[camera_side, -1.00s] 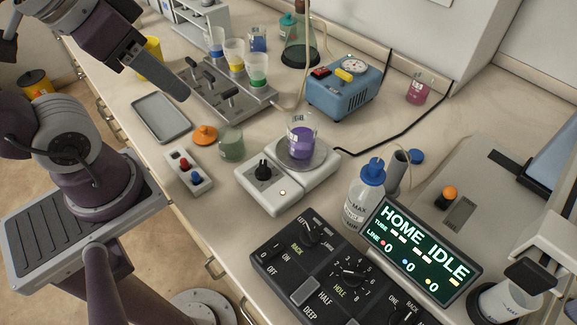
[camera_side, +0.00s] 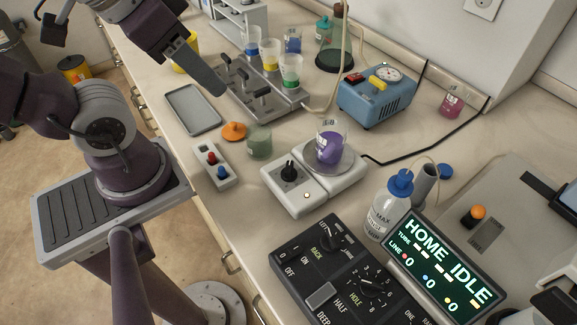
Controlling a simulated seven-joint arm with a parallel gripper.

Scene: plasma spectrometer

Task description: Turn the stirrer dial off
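The stirrer (camera_side: 284,198) is a low white unit on the bench, near the middle of the side view. Its black dial (camera_side: 289,172) sits on its left part, and a small lamp (camera_side: 307,195) on its front glows pale orange. A beaker of purple liquid (camera_side: 328,148) stands on its round plate (camera_side: 348,163). My gripper (camera_side: 216,88) is up and to the left of the stirrer, apart from the dial. Its grey fingers overlap into one slab from this side, so I cannot tell their opening.
A lever rack (camera_side: 228,74) with cups stands behind my gripper. A grey tray (camera_side: 194,109), an orange knob-shaped piece (camera_side: 233,131), a green jar (camera_side: 259,142) and a button box (camera_side: 222,178) lie left of the stirrer. A blue pump (camera_side: 377,98), wash bottle (camera_side: 384,212) and control panel (camera_side: 330,270) surround its other sides.

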